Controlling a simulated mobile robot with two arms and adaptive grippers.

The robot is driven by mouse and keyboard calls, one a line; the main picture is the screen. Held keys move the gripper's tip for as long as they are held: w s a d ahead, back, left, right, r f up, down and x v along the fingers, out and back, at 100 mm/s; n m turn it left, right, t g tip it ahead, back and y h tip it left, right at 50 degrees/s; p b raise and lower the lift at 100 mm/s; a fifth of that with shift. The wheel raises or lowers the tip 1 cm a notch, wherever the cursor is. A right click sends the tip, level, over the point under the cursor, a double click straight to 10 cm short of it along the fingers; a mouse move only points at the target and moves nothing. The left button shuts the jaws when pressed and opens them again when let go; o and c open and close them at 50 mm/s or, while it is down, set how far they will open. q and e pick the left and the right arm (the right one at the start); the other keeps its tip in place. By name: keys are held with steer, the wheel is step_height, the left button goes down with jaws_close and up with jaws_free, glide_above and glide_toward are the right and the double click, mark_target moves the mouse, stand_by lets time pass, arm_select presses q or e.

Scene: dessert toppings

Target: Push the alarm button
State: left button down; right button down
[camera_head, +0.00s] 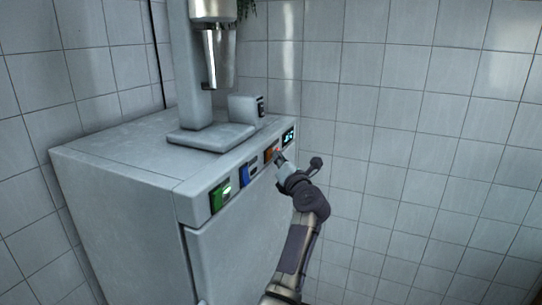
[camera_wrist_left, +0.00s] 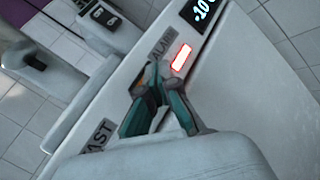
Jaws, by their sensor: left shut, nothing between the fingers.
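The alarm button is an orange-red switch (camera_head: 269,153) on the front control strip of the grey cabinet (camera_head: 130,160). In the left wrist view, an ALARM label and a lit red rectangle (camera_wrist_left: 181,57) show beside my fingertips. A bit of orange shows at the fingertips there; the rest of the switch is hidden behind them. My left gripper (camera_head: 280,159), also in the left wrist view (camera_wrist_left: 158,75), is shut and empty. Its tips are at the orange switch, seemingly very close or touching; I cannot tell whether it is pressed. My right gripper is not in view.
A green switch (camera_head: 221,195) and a blue switch (camera_head: 247,174) sit along the strip to the left. A lit display (camera_head: 289,136) is at the right end. A mixer with a metal cup (camera_head: 218,58) stands on the cabinet top. A tiled wall is close behind.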

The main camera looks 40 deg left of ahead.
arm_select(q)
steer(key=shift+a, duration=0.2)
stand_by(0.3)
steer(key=shift+d, duration=0.1)
steer(key=shift+w+d, duration=0.15)
steer(key=shift+d, duration=0.55)
steer(key=shift+w+d+b, duration=0.2)
steer(key=shift+d+b, duration=0.15)
steer(key=shift+d, duration=0.45)
steer(key=shift+w+d+b, duration=0.2)
steer(key=shift+d+b, duration=0.1)
steer(key=shift+d, duration=0.55)
steer(key=shift+w+d+b, duration=0.2)
steer(key=shift+d+b, duration=0.15)
steer(key=shift+d, duration=0.45)
